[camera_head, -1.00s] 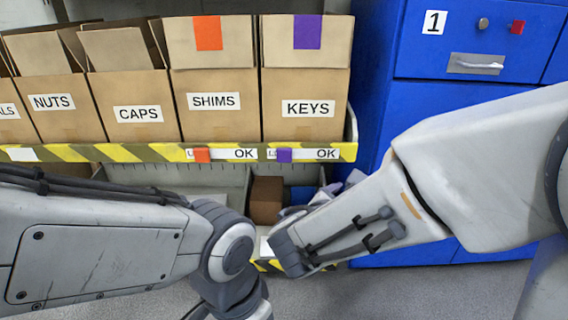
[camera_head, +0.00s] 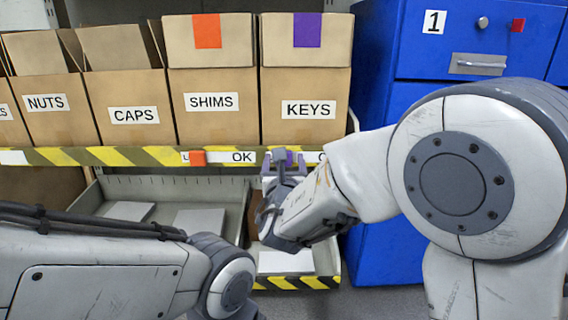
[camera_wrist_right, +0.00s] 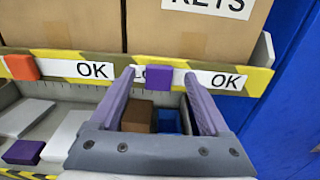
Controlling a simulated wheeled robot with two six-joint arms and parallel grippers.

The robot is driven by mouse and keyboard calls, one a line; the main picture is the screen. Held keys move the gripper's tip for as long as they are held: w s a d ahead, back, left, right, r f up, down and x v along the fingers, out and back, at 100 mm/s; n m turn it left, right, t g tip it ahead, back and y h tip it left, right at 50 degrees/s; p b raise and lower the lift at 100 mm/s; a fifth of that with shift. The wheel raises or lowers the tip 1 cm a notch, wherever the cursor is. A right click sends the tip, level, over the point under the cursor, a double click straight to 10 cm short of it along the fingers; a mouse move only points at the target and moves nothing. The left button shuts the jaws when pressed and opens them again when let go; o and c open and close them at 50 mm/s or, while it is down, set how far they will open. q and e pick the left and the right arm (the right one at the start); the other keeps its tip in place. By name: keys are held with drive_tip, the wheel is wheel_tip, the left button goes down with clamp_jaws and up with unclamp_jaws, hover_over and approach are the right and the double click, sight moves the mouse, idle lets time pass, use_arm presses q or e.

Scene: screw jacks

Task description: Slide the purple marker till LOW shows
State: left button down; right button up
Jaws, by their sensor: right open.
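The purple marker (camera_head: 289,158) sits on the white label strip of the striped shelf edge below the KEYS box (camera_head: 306,95). In the right wrist view, the purple marker (camera_wrist_right: 158,77) shows between the two fingertips, with OK readable to its right and a bit of white label to its left. My right gripper (camera_head: 284,165) is open at the shelf edge, one finger on each side of the marker. It also shows open in the right wrist view (camera_wrist_right: 158,80); I cannot tell whether a finger touches the marker. My left gripper is out of sight; only its arm shows.
An orange marker (camera_head: 197,158) sits left of OK on the strip under the SHIMS box (camera_head: 220,105). A lower bin (camera_head: 180,184) with pale flat items lies below the shelf edge. The blue cabinet (camera_head: 385,110) stands close on the right.

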drive_tip(key=shift+w, duration=1.2)
clamp_jaws()
idle(0.6)
